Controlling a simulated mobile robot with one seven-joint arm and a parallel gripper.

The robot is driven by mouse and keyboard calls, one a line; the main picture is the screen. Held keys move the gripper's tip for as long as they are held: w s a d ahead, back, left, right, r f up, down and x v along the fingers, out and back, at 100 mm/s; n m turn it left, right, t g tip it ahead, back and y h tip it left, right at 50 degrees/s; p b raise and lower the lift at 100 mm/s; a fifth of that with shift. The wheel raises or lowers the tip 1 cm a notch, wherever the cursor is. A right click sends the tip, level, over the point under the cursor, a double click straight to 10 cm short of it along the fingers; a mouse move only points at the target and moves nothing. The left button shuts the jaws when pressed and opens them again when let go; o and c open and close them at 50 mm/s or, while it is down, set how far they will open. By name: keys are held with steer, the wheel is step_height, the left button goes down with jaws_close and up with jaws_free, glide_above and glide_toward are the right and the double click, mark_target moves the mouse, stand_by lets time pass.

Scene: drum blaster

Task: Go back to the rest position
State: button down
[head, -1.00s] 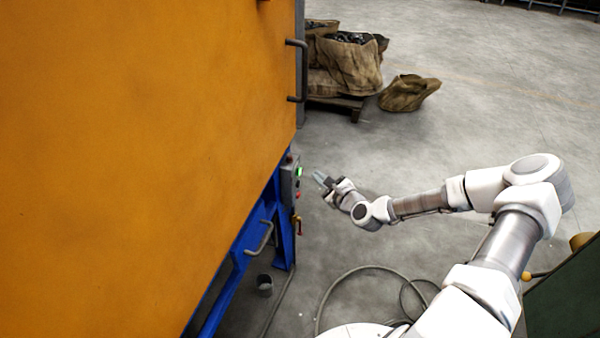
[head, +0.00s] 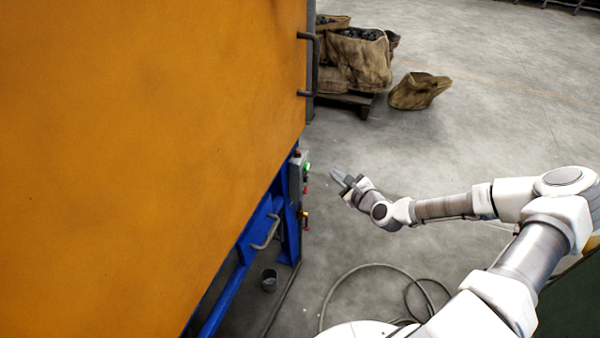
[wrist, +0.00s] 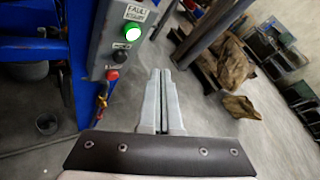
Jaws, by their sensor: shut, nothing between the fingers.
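My gripper (head: 338,178) is in the middle of the head view, to the right of a grey control box (head: 297,172) on the blue frame. It is apart from the box, with floor between them. In the wrist view my gripper (wrist: 160,75) has its two fingers together and nothing between them. The control box (wrist: 118,38) stands at the upper left there, with a lit green button (wrist: 133,31), a black button (wrist: 121,46) and a red button (wrist: 112,74). A label above the green button reads "FAULT" and a second word.
A large orange machine panel (head: 140,120) fills the left. Sacks (head: 358,58) stand on a pallet (head: 350,99), with another sack (head: 418,91) on the floor.

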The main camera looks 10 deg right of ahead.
steer(key=s+a+r+n+g+h, duration=0.2)
steer(key=s+r+n, duration=0.3)
steer(key=r+n, duration=0.35)
steer(key=s+a+r+n+g+h, duration=0.1)
steer(key=s+r+n+g+h, duration=0.15)
steer(key=s+r+n, duration=0.55)
steer(key=s+a+r+n+g+h, duration=0.1)
steer(key=s+a+r+n+g, duration=0.15)
steer(key=r+n, duration=0.7)
steer(key=s+a+r+n+g+y, duration=0.1)
steer(key=s+r, duration=0.2)
steer(key=s, duration=0.5)
steer(key=s+a+r, duration=0.1)
steer(key=s+r, duration=0.2)
steer(key=s, duration=0.5)
step_height(320, 180, up, 19)
steer(key=p, duration=1.9)
steer(key=shift+s+p, duration=0.25)
steer(key=shift+p, duration=0.1)
